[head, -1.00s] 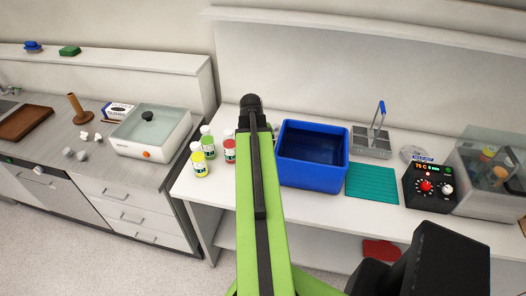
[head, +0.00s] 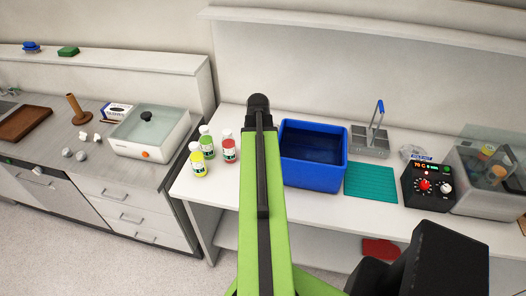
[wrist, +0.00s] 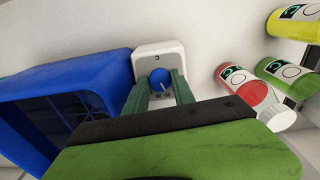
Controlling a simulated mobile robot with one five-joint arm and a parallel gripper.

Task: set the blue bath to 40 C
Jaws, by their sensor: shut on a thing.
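A blue knob (wrist: 160,77) sits on a small white control box (wrist: 157,53) beside the blue tub (wrist: 62,85) in the wrist view. My gripper (wrist: 160,88) is shut on the knob, with one green finger on each side. A dark mark shows on the box above the knob, too small to read surely. In the head view the blue tub (head: 312,177) stands on the white bench just right of my arm. My arm hides the knob, the box and my gripper there.
A teal mat (head: 371,183), a metal rack (head: 371,142) and a black control unit (head: 427,187) reading 70 C with a red knob are to the right. A clear-lidded bath (head: 486,195) stands beyond it.

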